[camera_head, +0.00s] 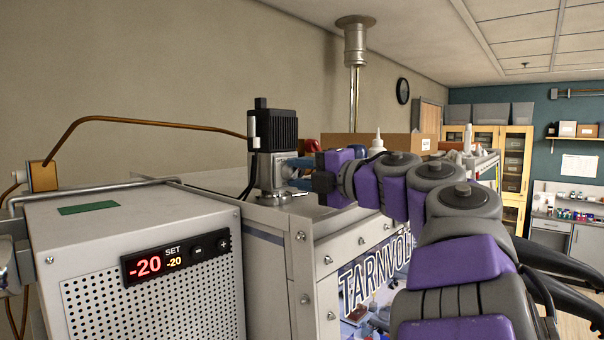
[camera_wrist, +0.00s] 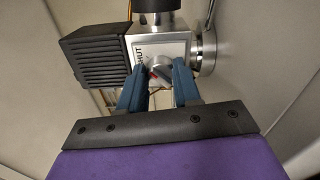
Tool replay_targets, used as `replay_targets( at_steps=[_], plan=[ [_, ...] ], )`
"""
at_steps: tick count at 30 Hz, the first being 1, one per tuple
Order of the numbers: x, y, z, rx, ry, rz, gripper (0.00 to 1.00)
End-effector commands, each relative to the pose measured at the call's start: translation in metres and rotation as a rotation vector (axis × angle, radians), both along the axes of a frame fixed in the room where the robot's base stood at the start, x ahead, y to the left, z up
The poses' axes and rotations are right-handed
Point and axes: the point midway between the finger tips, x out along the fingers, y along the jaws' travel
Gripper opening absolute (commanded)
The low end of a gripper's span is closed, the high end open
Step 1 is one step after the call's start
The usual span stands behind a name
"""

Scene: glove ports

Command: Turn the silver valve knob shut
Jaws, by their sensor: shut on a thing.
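The silver valve knob (camera_wrist: 159,65) shows in the wrist view on the face of a silver valve body (camera_wrist: 172,46), with a red mark on its left side. Lettering that reads partly "HUT" stands beside it. My gripper (camera_wrist: 163,74) has its two blue fingers closed on the knob, one on each side. In the head view my gripper (camera_head: 297,172) reaches from the right to the valve body (camera_head: 268,172), which stands on the cabinet top. The knob itself is hidden there behind the fingers.
A black ribbed box (camera_wrist: 97,50) is attached to the valve body. A grey unit (camera_head: 130,235) with a red "-20" display (camera_head: 175,258) stands at the left. A copper pipe (camera_head: 150,121) runs above it. A cardboard box (camera_head: 375,143) and a white bottle (camera_head: 377,142) stand behind my arm.

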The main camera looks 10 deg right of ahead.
Motion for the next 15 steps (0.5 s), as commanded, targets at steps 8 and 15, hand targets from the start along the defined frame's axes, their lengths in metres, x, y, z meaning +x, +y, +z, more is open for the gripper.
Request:
replay_targets(
  at_steps=[8,15],
  plan=[
    [0.0015,-0.0004,-0.0045,0.084,0.07,-0.002,0.02],
    [0.0016,-0.0008,-0.0043,0.106,0.087,-0.002,0.02]
  ],
)
